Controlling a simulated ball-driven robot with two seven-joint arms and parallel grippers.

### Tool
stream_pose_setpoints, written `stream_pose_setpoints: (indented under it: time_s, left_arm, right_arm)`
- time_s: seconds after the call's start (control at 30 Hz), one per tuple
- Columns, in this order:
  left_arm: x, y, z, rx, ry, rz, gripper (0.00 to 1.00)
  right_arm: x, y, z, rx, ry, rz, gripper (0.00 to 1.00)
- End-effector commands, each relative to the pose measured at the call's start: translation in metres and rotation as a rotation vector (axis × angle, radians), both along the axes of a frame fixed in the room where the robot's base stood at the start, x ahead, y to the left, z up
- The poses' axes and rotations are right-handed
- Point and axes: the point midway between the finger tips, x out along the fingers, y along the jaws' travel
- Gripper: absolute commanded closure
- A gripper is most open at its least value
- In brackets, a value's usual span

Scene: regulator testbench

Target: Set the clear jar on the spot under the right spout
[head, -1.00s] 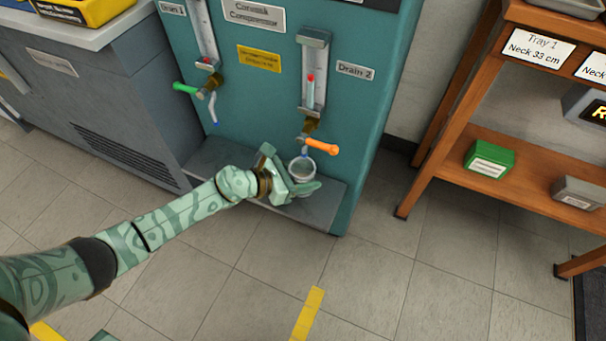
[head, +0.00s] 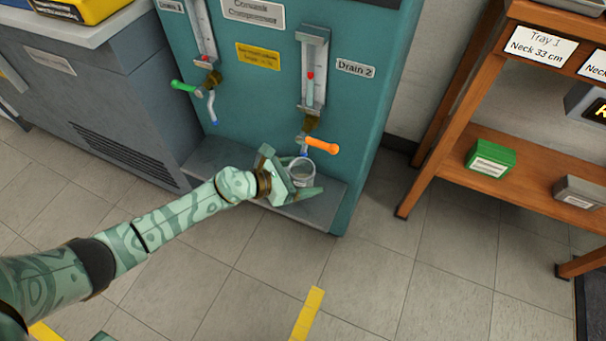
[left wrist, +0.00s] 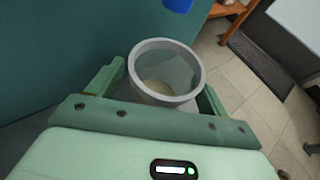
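The clear jar (head: 302,174) stands upright on the grey ledge (head: 218,160) of the teal bench, below the right spout (head: 304,153) with the orange lever (head: 322,147). My left gripper (head: 293,170) is open, with its fingers on either side of the jar. In the left wrist view the jar (left wrist: 165,72) shows its round open rim between the spread fingers, and the spout's blue tip (left wrist: 178,4) is above it. The jar's exact spot below is hidden.
The left spout (head: 212,108) with a green lever (head: 184,87) hangs over the ledge's left part. A wooden shelf (head: 540,165) with a green box (head: 490,158) stands at the right. The tiled floor in front is clear.

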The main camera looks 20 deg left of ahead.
Motion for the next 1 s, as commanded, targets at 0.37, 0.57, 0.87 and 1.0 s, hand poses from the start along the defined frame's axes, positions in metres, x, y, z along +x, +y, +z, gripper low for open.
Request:
stream_pose_setpoints:
  time_s: [0.37, 0.57, 0.87, 1.0]
  left_arm:
    - [0.0, 0.0, 0.0, 0.0, 0.0, 0.0, 0.21]
    - [-0.032, 0.029, 0.023, 0.002, -0.002, 0.001, 0.21]
    - [-0.089, 0.077, 0.052, 0.0, 0.0, 0.001, 0.21]
    - [-0.105, 0.091, 0.059, 0.0, 0.0, 0.0, 0.21]
  right_arm:
    - [0.003, 0.002, 0.001, 0.011, -0.014, -0.004, 1.0]
    - [-0.009, -0.012, 0.01, -0.041, 0.033, 0.011, 1.0]
    - [-0.06, -0.015, -0.037, -0.016, 0.125, -0.018, 1.0]
    - [-0.078, -0.014, -0.053, 0.008, 0.144, -0.036, 1.0]
